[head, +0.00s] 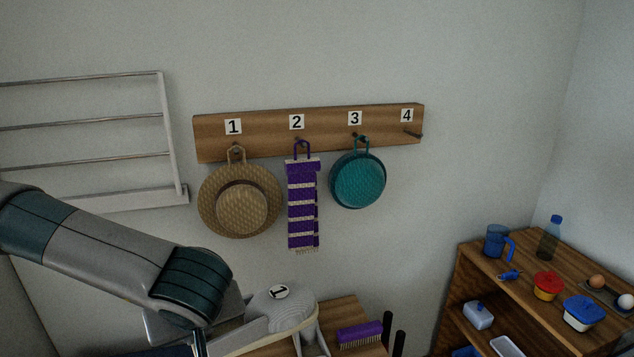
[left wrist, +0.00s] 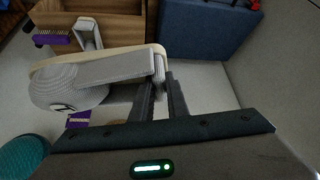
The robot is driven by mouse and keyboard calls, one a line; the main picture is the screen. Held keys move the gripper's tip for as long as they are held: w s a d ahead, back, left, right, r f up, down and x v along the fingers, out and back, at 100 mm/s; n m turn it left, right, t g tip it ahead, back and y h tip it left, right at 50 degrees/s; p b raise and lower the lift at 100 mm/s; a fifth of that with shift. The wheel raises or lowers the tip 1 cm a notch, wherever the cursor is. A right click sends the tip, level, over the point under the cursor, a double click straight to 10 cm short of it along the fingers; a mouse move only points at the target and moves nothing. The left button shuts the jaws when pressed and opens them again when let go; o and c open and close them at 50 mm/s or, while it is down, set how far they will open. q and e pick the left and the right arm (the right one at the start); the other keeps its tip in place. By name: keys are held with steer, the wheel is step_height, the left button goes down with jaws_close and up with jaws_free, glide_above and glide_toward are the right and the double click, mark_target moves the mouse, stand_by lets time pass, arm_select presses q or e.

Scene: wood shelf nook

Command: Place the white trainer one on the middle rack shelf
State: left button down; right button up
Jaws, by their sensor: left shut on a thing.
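The white trainer one (head: 285,313) is a pale grey-white shoe with a tan sole edge and a round "1" label, low in the head view. In the left wrist view the trainer (left wrist: 70,88) lies to the left of the fingertips. My left gripper (left wrist: 163,82) is shut on it and holds it near its sole edge. In the head view my left arm hides part of the trainer. Two dark upright prongs, which look like my right gripper (head: 393,335), stand apart and empty at the bottom edge. A wooden rack (head: 345,309) shows partly behind the trainer; its shelves are mostly hidden.
A purple brush (head: 360,334) lies on the rack's wood. A straw hat (head: 241,208), striped scarf (head: 302,205) and teal hat (head: 358,181) hang from a numbered peg board (head: 265,122). A shelf unit (head: 530,257) with small items stands right. A blue box (left wrist: 208,30) shows beside the rack.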

arm_select(q)
steer(key=r+m, duration=0.1)
steer(key=r+m+h, duration=0.1)
steer(key=r, duration=0.3)
steer(key=shift+w+a+r+m+t, duration=0.1)
steer(key=shift+w+a+m+t, duration=0.05)
steer(key=shift+w+m+t, duration=0.25)
steer(key=shift+w+f+h, duration=0.15)
steer(key=shift+f+h, duration=0.15)
steer(key=shift+f, duration=0.25)
steer(key=f+m, duration=0.1)
steer(key=f, duration=0.1)
steer(key=w+f+m+h, duration=0.1)
steer(key=f, duration=0.2)
steer(key=w+f+m, duration=0.1)
steer(key=f, duration=0.2)
steer(key=shift+w+f+h, duration=0.1)
steer(key=shift+f+h, duration=0.15)
steer(key=shift+h, duration=0.05)
steer(key=shift+w+f, duration=0.1)
steer(key=shift+f, duration=0.25)
arm_select(e)
steer(key=shift+w, duration=0.35)
steer(key=shift+s, duration=0.15)
steer(key=shift+s, duration=0.65)
